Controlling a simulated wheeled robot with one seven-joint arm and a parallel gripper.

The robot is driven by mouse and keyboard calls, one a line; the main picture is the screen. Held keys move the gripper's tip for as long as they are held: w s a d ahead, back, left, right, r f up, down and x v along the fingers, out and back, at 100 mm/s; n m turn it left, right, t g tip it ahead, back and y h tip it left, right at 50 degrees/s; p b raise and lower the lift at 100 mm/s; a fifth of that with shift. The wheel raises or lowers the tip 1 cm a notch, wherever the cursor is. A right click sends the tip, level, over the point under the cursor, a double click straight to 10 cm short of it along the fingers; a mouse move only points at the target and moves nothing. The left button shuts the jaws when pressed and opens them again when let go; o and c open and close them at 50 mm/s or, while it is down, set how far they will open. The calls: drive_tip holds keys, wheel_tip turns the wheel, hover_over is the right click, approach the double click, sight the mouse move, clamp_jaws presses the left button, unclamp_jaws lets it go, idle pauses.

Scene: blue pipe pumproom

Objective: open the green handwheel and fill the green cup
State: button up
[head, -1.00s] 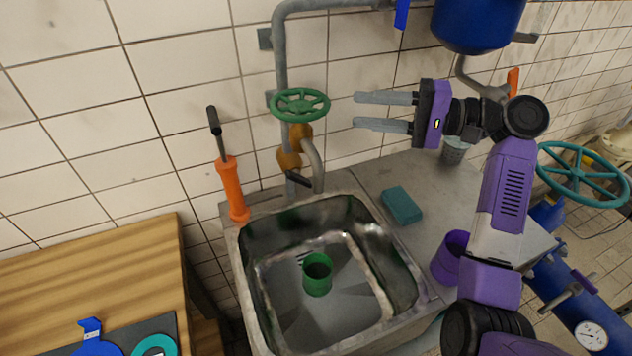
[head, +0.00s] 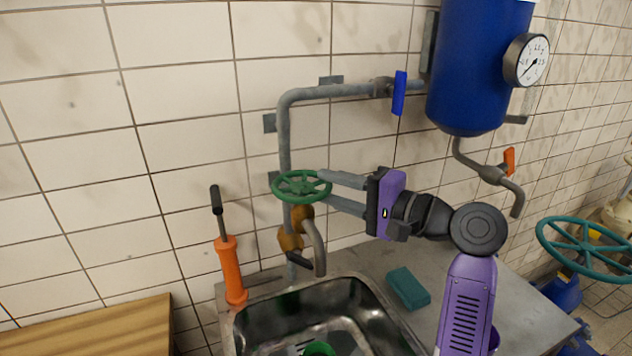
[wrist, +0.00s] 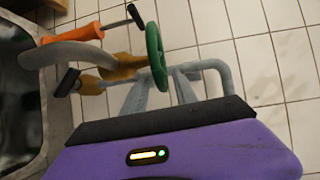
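The green handwheel (head: 302,186) sits on a brass valve (head: 295,230) on the wall pipe. It also shows nearly edge-on in the wrist view (wrist: 156,58). My gripper (head: 324,187) is open, its two fingers pointing left at the wheel's right rim. In the wrist view my gripper (wrist: 164,76) has its fingertips close by the rim; I cannot tell whether they touch it. The grey spout (head: 317,248) bends down from the valve over the sink. The green cup (head: 319,349) stands in the sink, with only its top in the head view.
The metal sink (head: 350,283) lies below. A teal sponge (head: 408,288) lies on the counter. A blue lever (head: 399,93) and blue tank (head: 482,65) are above right. A teal wheel (head: 590,250) is far right.

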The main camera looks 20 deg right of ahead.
sight(316, 184)
drive_tip(key=shift+x, duration=1.9)
clamp_jaws()
